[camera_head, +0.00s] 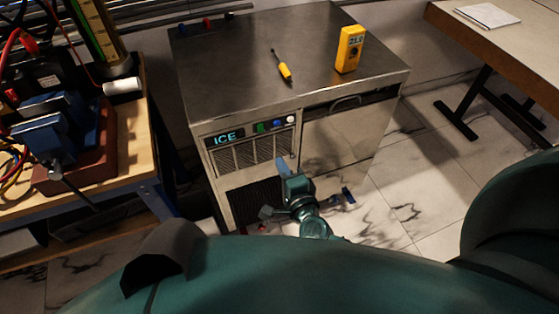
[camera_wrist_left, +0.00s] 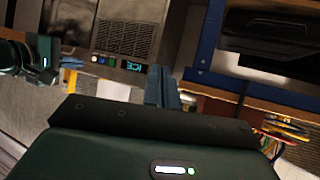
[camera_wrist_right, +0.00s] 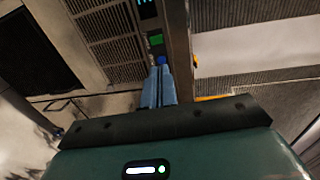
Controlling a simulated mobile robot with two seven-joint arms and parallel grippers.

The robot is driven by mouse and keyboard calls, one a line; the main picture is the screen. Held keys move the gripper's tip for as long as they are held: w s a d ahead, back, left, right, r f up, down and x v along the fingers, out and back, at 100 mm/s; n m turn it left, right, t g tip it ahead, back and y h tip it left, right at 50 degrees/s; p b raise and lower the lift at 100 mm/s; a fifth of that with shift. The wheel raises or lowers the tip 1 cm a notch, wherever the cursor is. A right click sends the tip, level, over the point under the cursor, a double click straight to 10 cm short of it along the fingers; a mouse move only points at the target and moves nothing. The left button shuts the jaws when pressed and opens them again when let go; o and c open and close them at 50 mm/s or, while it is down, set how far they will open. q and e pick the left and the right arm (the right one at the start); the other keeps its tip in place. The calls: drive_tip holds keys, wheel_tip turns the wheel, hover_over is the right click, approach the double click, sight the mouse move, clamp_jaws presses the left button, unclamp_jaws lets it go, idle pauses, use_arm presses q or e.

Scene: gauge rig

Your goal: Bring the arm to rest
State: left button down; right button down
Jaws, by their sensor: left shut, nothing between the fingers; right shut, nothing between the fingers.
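My right gripper (camera_head: 282,165) is in front of the lower front of the ice machine (camera_head: 290,55) in the head view. Its blue fingers (camera_wrist_right: 160,86) are together and empty in the right wrist view, overlapping the machine's button panel; I cannot tell whether they touch it. My left gripper (camera_wrist_left: 162,88) has its fingers together and empty in its own wrist view, with the ICE panel (camera_wrist_left: 133,66) beyond. I cannot make it out in the head view. My right gripper (camera_wrist_left: 70,62) also shows at the left of the left wrist view.
A workbench (camera_head: 135,150) with a blue vise (camera_head: 48,125) stands at left. A table (camera_head: 500,50) stands at right. The tiled floor (camera_head: 410,190) between shows free room.

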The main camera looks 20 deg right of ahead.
idle(0.4)
use_arm(q)
drive_tip(key=p, duration=0.1)
drive_tip(key=a+p, duration=0.1)
drive_tip(key=p, duration=0.1)
drive_tip(key=shift+s+r+g+y, duration=0.2)
drive_tip(key=shift+s+g+y, duration=0.1)
drive_tip(key=shift+s, duration=0.05)
use_arm(e)
drive_tip(key=s+a+n+g+y, duration=0.1)
drive_tip(key=s+n+g, duration=0.5)
drive_tip(key=s+n, duration=0.9)
drive_tip(key=n+y, duration=0.1)
drive_tip(key=n, duration=0.4)
drive_tip(key=shift+s+a+n+y, duration=0.15)
drive_tip(key=shift+s+n+y, duration=0.15)
drive_tip(key=shift+s+y, duration=0.1)
